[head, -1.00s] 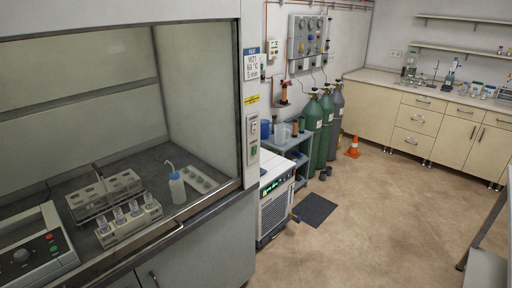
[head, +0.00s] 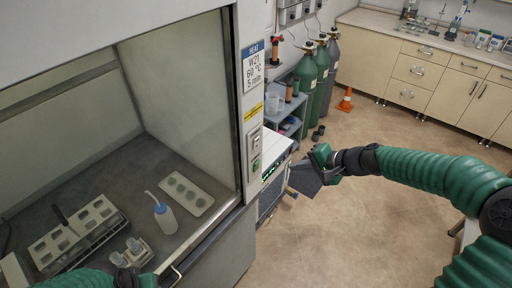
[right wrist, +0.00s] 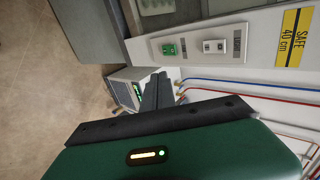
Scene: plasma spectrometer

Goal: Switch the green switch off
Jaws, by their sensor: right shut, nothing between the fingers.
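The green switch (head: 256,164) is on the pale front post of the fume hood, below a white switch (head: 256,142). In the right wrist view the green switch (right wrist: 169,50) sits beside the white switch (right wrist: 213,46) on the panel. My right gripper (head: 293,184) is shut and empty, to the right of the post and lower than the green switch in the head view. In the right wrist view its dark fingers (right wrist: 158,78) point towards the panel side, apart from the switch. My left gripper (head: 128,277) shows only partly at the bottom edge; its fingers are unclear.
The fume hood holds a wash bottle (head: 164,215), a white tray (head: 187,194) and a rack (head: 75,240). A white-topped unit (head: 277,160) stands right of the post. Gas cylinders (head: 330,70) are behind. The floor (head: 330,245) at right is open.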

